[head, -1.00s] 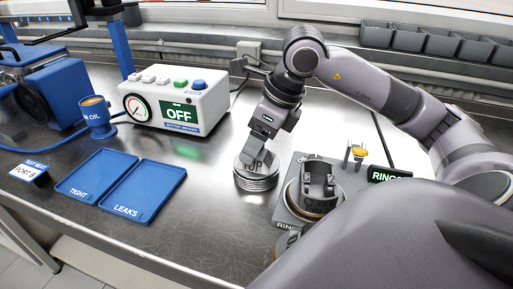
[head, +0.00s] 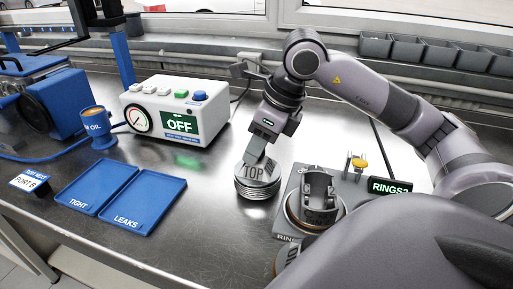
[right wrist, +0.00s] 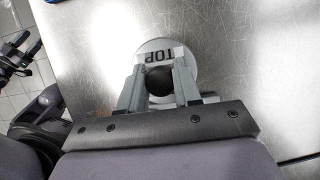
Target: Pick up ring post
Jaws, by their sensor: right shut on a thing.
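The ring post (head: 257,187) looks to be the grey, ridged round piece marked TOP, standing upright on the metal bench. In the right wrist view its round top (right wrist: 155,50) shows with a black knob (right wrist: 160,81) at the middle. My right gripper (head: 257,161) reaches down onto it from above. In the right wrist view its fingers (right wrist: 160,88) are shut on the knob. I cannot tell any gap under the post. What looks like my left gripper (right wrist: 20,52) shows small at the upper left of the right wrist view; its jaws are unclear.
A grey fixture (head: 284,222) with a dark clamp ring (head: 319,190) and a RINGS sign (head: 390,187) stands close to the right. Blue trays (head: 150,197), a tester marked OFF (head: 178,108) and a blue oil cup (head: 98,128) are left. Bare bench lies in front.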

